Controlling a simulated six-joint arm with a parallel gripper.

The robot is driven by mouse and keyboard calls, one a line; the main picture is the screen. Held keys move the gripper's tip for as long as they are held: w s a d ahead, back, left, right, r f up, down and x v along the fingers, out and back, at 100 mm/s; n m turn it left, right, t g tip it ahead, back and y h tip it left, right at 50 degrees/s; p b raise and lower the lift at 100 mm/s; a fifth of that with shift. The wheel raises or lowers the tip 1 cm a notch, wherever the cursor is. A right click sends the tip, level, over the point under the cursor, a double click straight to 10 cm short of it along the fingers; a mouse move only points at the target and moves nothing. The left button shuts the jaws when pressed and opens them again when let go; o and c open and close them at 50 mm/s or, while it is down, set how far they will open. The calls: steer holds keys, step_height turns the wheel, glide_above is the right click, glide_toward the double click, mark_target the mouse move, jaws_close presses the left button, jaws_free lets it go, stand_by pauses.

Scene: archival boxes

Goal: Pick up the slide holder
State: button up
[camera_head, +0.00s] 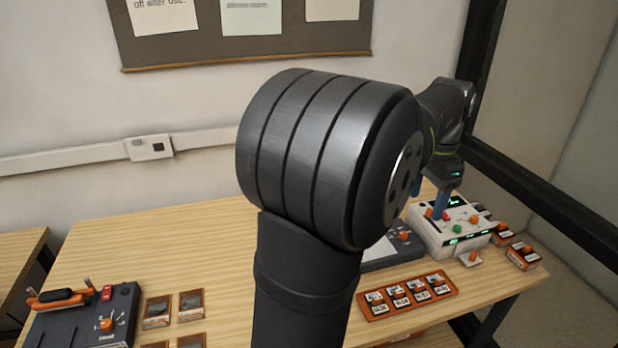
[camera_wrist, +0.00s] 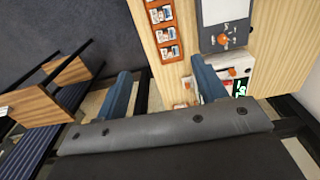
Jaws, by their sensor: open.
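My gripper (camera_head: 440,207) is above the white device on the right of the table, to the right of the tray. Its blue fingers (camera_wrist: 160,68) are spread apart in the wrist view, with nothing gripped. My arm hides the middle of the table.
A white device (camera_head: 452,238) with coloured knobs stands under my gripper. Small orange boxes (camera_head: 523,257) sit at the right table edge. A dark panel with a white sheet (camera_head: 377,251) lies behind the tray. A black control box (camera_head: 85,318) and small framed pieces (camera_head: 190,304) are at left.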

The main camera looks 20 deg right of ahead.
steer(key=c, duration=0.5)
steer(key=h, duration=0.4)
glide_toward(399, 291)
steer(key=x, duration=0.3)
steer(key=shift+d+f, duration=0.25)
steer(key=shift+x, duration=2.6)
